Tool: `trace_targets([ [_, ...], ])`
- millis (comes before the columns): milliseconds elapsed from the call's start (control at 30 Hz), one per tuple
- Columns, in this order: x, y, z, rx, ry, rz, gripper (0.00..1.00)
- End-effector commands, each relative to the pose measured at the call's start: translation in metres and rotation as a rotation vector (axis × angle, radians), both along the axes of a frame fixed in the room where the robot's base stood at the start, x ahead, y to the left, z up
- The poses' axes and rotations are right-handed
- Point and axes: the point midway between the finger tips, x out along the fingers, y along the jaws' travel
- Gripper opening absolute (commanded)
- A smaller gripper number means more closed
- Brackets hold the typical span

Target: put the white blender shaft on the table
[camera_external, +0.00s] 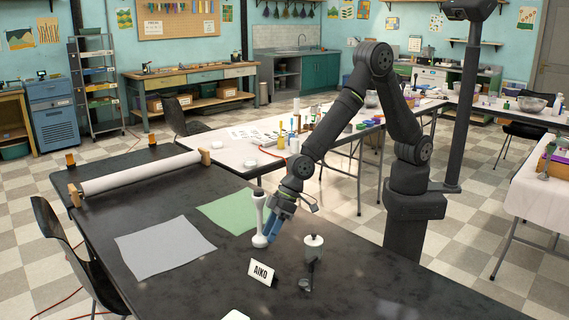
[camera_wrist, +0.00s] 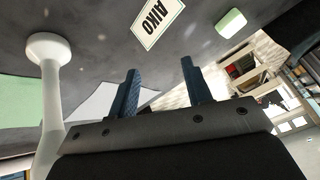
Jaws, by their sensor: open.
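The white blender shaft (camera_external: 260,222) stands upright with its flared end down on the dark table (camera_external: 190,290). In the wrist view the shaft (camera_wrist: 52,95) is at the left, outside my fingers, with its flared end against the dark tabletop. My gripper (camera_external: 273,239) is low over the table, just right of the shaft in the external view. In the wrist view its two blue fingers (camera_wrist: 158,70) are apart with nothing between them. Whether a finger touches the shaft I cannot tell.
An AIKO name card (camera_external: 262,273) stands in front of my gripper. A dark tool with a white top (camera_external: 313,262) stands to the right. A grey sheet (camera_external: 163,248) and a green sheet (camera_external: 230,211) lie left and behind. A paper roll (camera_external: 140,172) is at the far edge.

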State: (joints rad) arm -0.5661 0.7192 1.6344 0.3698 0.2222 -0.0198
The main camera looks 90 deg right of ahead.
Motion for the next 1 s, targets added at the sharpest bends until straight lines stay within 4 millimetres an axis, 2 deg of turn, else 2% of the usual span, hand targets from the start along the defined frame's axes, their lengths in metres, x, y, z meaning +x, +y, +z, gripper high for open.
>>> trace_targets([
  [33,-0.01,0.002,-0.011,0.012,-0.029,-0.021,0.45],
  [167,-0.026,-0.003,-0.027,0.042,-0.136,-0.095,0.45],
  [267,-0.04,-0.014,-0.037,0.047,-0.223,-0.156,0.45],
  [400,-0.061,-0.04,-0.043,0.03,-0.356,-0.24,0.45],
  [567,-0.087,-0.079,-0.038,-0.024,-0.524,-0.32,0.45],
  [700,-0.107,-0.109,-0.026,-0.075,-0.654,-0.365,0.45],
  [867,-0.119,-0.129,-0.014,-0.113,-0.743,-0.389,0.45],
  [1000,-0.115,-0.134,-0.013,-0.122,-0.766,-0.395,0.45],
])
